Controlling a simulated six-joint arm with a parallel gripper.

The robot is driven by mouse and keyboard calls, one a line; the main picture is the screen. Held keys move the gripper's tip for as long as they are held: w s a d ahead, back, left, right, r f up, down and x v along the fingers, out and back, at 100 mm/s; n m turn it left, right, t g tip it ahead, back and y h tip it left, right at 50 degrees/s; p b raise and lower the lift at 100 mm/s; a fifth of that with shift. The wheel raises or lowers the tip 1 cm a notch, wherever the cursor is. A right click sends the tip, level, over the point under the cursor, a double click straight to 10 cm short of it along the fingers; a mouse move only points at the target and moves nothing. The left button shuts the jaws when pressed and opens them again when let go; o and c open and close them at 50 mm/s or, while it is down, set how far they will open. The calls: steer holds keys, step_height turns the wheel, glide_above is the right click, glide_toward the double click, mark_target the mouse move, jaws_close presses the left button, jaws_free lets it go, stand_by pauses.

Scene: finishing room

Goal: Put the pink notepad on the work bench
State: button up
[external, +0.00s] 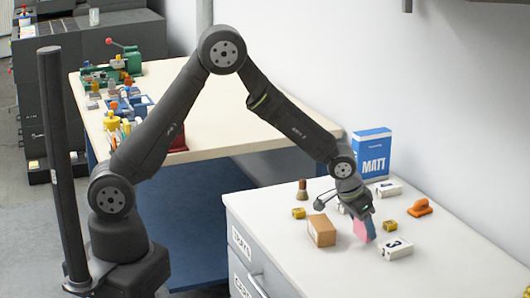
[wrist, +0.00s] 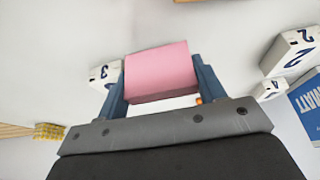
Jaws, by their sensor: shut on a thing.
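The pink notepad (external: 359,229) is between the fingers of my gripper (external: 365,228), low over the white-topped drawer cabinet (external: 450,260). I cannot tell whether its lower edge touches that top. In the wrist view the pink notepad (wrist: 160,72) is a thick block, with a blue finger of my gripper (wrist: 160,80) pressed on each side. The work bench (external: 235,115), with a cream top and blue base, stands behind and to the left of the cabinet.
Around my gripper are a cardboard box (external: 321,231), a white numbered box (external: 395,249), a yellow block (external: 390,226), an orange-handled tool (external: 420,208), a brush (external: 302,190) and a blue MATT box (external: 372,153). Tools crowd the bench's left side; its middle and right look clear.

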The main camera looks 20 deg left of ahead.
steer(key=shift+f, duration=1.1)
steer(key=shift+f, duration=0.2)
steer(key=o, duration=0.8)
steer(key=shift+c, duration=0.2)
steer(key=shift+o, duration=0.2)
steer(key=v, duration=1.2)
steer(key=shift+r, duration=0.2)
